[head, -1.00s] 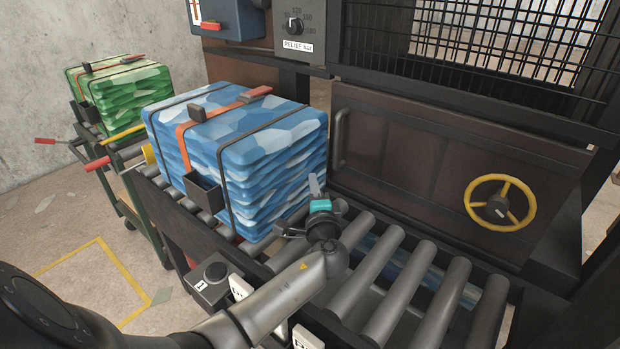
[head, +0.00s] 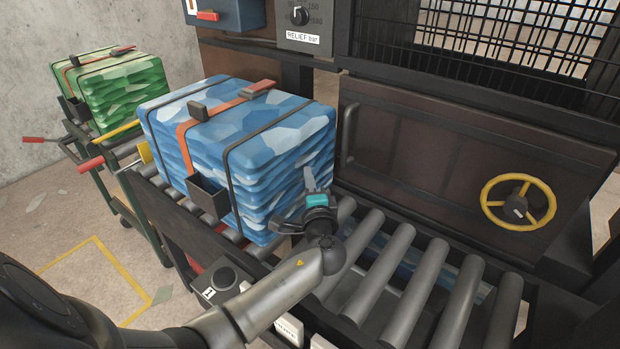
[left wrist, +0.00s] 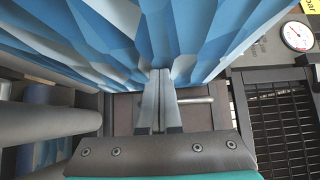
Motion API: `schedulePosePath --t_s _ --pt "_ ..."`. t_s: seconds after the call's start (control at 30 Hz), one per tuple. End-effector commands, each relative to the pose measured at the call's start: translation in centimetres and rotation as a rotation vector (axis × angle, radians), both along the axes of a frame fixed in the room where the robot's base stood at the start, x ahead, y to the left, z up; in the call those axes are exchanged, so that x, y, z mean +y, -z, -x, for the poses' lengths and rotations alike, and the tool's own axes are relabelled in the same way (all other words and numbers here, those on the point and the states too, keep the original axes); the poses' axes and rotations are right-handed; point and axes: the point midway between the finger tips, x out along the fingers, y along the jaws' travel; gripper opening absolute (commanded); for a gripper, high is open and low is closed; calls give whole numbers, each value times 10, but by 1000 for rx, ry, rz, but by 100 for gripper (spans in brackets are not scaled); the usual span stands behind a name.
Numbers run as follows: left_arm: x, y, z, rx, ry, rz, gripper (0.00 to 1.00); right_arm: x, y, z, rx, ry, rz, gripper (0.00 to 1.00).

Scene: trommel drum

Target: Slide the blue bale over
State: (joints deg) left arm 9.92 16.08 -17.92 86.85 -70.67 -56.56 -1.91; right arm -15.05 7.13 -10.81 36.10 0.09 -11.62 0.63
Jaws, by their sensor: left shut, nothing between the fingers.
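The blue bale (head: 235,150) is a strapped stack with a blue and white facet pattern, sitting on the roller conveyor (head: 385,270) in the head view. An orange strap and dark straps cross it. My left gripper (head: 311,182) is shut and empty at the bale's right side, near its lower right part. In the left wrist view the shut fingers (left wrist: 158,100) reach up to the bale's blue face (left wrist: 110,40) and seem to touch it. The exact contact point is hard to tell. My right gripper is not in view.
A green bale (head: 115,88) sits on a cart (head: 100,165) at the left. Behind the rollers stands a brown door panel (head: 430,150) with a yellow handwheel (head: 518,201). A push-button box (head: 222,280) is at the conveyor's front. The rollers right of the bale are bare.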

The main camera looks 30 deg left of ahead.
Motion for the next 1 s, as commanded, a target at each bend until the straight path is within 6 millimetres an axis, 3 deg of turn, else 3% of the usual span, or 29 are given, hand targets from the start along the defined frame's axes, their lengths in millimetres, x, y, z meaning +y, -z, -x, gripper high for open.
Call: schedulePosePath --t_s 0.3,0.5,0.67,1.0 --pt "92 1 -5 0 -17 -9 0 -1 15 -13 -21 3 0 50" --pt "132 1 -9 0 -12 -4 0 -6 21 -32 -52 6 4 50" --pt "142 -1 -10 -1 -8 -2 0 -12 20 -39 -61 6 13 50" --pt "140 -1 -11 -1 -5 -1 0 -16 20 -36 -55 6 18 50"
